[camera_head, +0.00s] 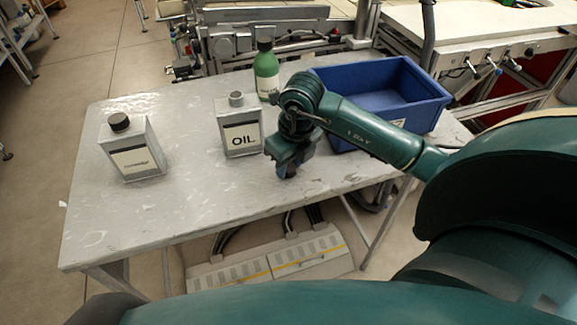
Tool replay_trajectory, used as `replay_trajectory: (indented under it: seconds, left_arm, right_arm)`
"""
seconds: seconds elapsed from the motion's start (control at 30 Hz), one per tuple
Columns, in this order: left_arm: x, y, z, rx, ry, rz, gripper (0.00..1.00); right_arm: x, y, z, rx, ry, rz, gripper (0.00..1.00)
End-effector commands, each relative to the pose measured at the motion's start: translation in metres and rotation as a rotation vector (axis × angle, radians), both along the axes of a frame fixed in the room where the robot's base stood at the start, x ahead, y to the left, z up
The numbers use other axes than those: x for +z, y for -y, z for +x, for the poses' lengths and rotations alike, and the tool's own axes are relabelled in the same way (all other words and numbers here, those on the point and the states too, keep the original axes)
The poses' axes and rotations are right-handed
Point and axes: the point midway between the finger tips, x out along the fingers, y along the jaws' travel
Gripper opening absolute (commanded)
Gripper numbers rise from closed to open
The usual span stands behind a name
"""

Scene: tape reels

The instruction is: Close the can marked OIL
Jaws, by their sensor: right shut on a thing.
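The can marked OIL (241,134) stands upright on the grey table, its label facing me. Its grey spout (237,99) on top shows no dark cap. My right gripper (289,169) is low over the table, just right of the can and apart from its spout. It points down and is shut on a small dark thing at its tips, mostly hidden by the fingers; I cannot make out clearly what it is. My left gripper is not in view.
Another metal can (134,158) with a black cap (119,121) stands at the left. A green bottle (266,74) stands behind the OIL can. A blue crate (425,117) is at the right, behind my arm. The table's (190,207) front left is clear.

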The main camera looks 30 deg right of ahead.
Motion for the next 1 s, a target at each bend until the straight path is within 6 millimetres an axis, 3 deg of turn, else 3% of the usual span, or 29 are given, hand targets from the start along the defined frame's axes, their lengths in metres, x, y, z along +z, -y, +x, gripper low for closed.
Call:
replay_trajectory:
  seconds: [0.23,0.5,0.7,1.0]
  left_arm:
    - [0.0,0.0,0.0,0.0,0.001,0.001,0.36]
    - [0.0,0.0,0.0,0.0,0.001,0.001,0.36]
    - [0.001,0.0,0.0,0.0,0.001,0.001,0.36]
    - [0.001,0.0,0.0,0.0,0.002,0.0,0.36]
  right_arm:
    - [0.013,0.0,0.001,0.001,0.005,0.001,0.12]
    - [0.067,0.0,0.002,0.0,0.007,0.0,0.12]
    - [0.094,0.0,0.001,-0.001,0.003,0.001,0.12]
    - [0.101,0.0,0.0,0.0,0.0,0.0,0.12]
